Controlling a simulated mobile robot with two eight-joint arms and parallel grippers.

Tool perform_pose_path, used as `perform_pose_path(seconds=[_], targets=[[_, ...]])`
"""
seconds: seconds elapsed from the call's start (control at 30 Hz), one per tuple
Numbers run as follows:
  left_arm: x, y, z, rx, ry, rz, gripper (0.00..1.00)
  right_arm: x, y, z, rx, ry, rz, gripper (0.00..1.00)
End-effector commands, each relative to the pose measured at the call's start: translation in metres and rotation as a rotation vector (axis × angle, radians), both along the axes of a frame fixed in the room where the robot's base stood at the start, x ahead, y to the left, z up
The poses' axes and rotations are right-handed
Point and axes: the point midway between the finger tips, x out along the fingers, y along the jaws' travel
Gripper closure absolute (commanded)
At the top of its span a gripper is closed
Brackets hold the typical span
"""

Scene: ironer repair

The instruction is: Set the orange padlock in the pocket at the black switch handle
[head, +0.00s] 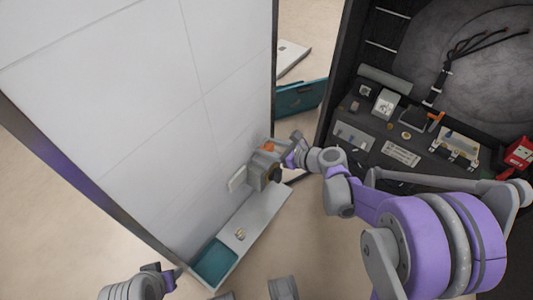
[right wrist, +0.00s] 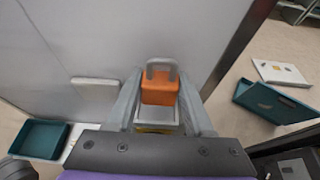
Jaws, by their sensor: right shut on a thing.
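The orange padlock (head: 269,147) is at the top of a grey switch box on the white panel in the head view. In the right wrist view the padlock (right wrist: 160,92) stands upright, grey shackle up, between the fingers of my right gripper (right wrist: 161,100). My right gripper (head: 285,152) is shut on it. The black switch handle (head: 276,174) is on the grey switch box (head: 258,171), just below the padlock. The pocket is hidden; I cannot tell whether the padlock touches it. My left gripper (head: 175,274) is small and low at the left; its jaws are unclear.
A pale shelf (head: 262,212) below the box carries a small object and a teal tray (head: 210,257). A white plate (head: 237,178) is left of the box. A dark bench (head: 350,150) with several parts stands at right. A teal bin (head: 300,97) is behind the panel edge.

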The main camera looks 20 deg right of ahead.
Motion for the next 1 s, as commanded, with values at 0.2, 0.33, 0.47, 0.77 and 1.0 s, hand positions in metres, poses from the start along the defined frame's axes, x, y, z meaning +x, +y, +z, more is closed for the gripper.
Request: perform_pose_path(seconds=[0.2, 0.33, 0.47, 0.77, 1.0], targets=[[0.002, 0.000, -0.016, 0.000, 0.005, 0.000, 0.50, 0.001, 0.001, -0.033, 0.000, 0.000, 0.001, 1.00], [0.002, 0.000, -0.018, 0.000, 0.005, 0.000, 0.50, 0.003, 0.002, -0.035, 0.000, 0.000, 0.000, 1.00], [0.002, 0.000, -0.017, 0.000, 0.005, 0.000, 0.50, 0.003, 0.002, -0.034, 0.000, 0.000, 0.000, 1.00], [0.003, 0.000, -0.019, 0.000, 0.006, 0.000, 0.50, 0.003, 0.002, -0.038, -0.001, 0.001, 0.000, 0.23], [0.002, 0.000, -0.017, 0.000, 0.005, 0.000, 0.50, 0.003, 0.002, -0.035, -0.001, 0.001, 0.000, 0.18]])
